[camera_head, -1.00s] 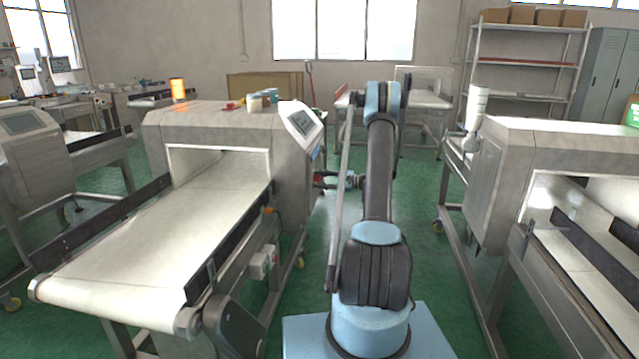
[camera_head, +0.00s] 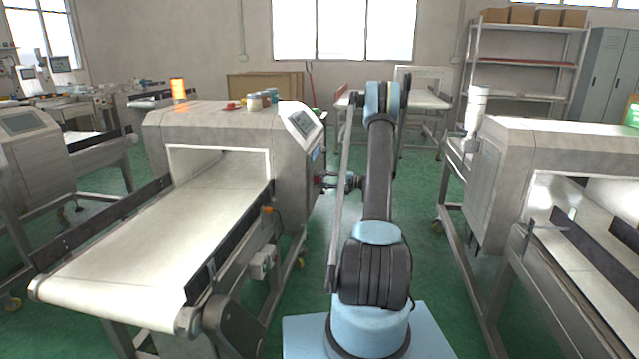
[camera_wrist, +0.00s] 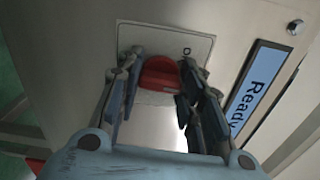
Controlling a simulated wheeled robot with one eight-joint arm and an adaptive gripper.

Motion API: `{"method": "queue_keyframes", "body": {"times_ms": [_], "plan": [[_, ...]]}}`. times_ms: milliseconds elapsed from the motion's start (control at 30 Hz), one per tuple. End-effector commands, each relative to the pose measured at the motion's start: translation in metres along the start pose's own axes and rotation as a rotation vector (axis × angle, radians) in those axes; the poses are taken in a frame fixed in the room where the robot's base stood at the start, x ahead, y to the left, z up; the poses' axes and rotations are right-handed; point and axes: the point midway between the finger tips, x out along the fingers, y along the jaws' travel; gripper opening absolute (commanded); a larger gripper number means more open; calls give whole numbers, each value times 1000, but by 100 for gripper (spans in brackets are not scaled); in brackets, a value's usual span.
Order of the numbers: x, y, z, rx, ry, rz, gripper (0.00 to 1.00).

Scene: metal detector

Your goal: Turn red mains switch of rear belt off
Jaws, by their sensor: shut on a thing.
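The red mains switch (camera_wrist: 160,73) is a rounded knob on a pale plate (camera_wrist: 140,35) on the metal detector's side, in the wrist view. My gripper (camera_wrist: 158,82) has its fingers on both sides of the knob and is shut on it. Part of a printed mark shows on the plate beside the knob; the rest of the plate is partly covered by the fingers. In the head view my gripper (camera_head: 325,181) is at the right side of the detector housing (camera_head: 290,165), too small there to show the knob's angle.
A "Ready" display (camera_wrist: 257,88) lies right of the knob in the wrist view. The conveyor belt (camera_head: 150,250) runs out of the detector toward the left front. Another detector (camera_head: 560,140) stands at the right, with green floor (camera_head: 425,255) between.

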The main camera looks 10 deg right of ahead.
Motion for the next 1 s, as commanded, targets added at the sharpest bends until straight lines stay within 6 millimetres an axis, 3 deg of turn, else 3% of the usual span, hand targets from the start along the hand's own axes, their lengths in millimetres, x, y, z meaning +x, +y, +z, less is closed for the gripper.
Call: {"method": "queue_keyframes", "body": {"times_ms": [600, 1000], "plan": [[1, 4, 2, -571, -7, 5, 10], [1, 4, 1, -811, -6, 5, 10]]}}
